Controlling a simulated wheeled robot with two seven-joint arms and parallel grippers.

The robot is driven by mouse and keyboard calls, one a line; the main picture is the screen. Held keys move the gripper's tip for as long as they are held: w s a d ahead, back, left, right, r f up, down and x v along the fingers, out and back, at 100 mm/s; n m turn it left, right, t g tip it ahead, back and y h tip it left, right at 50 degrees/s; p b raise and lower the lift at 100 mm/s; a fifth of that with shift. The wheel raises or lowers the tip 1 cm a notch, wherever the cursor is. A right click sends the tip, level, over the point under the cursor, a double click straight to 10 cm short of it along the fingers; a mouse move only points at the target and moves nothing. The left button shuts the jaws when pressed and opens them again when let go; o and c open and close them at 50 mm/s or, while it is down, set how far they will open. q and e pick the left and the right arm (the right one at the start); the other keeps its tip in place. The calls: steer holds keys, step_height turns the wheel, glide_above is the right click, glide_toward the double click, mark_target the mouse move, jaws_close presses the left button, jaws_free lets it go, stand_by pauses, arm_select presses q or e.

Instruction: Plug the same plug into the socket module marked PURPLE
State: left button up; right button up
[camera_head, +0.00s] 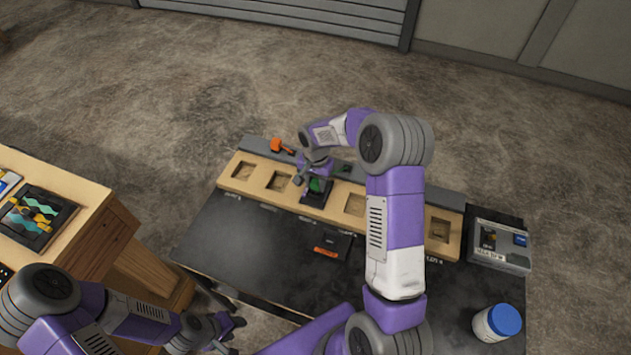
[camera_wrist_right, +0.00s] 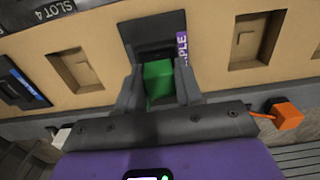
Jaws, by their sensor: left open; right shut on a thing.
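The PURPLE socket module (camera_wrist_right: 150,35) is black, sits in a slot of the wooden rack, and has a purple label (camera_wrist_right: 182,48) partly hidden by a finger. In the head view the module (camera_head: 317,199) is near the rack's middle. My right gripper (camera_wrist_right: 160,92) is shut on a green plug (camera_wrist_right: 158,78), which is at the module; I cannot tell how deep it sits. The right gripper also shows over the module in the head view (camera_head: 312,183). My left gripper (camera_head: 232,334) is open and empty at lower left, away from the rack.
The wooden rack (camera_head: 400,218) has several empty slots. A blue-labelled module (camera_wrist_right: 22,82) sits in another slot. An orange plug (camera_head: 281,146) is behind the rack. A red-labelled black module (camera_head: 332,245) lies on the dark table. A grey box (camera_head: 499,262) and blue-lidded jar (camera_head: 497,323) stand right.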

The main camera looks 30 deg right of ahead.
steer(key=shift+f+b, duration=0.45)
stand_by(1.1)
steer(key=o, duration=1.8)
steer(key=shift+c, duration=0.2)
steer(key=shift+r, duration=0.1)
steer(key=shift+r+p, duration=2.4)
steer(key=shift+r, duration=1)
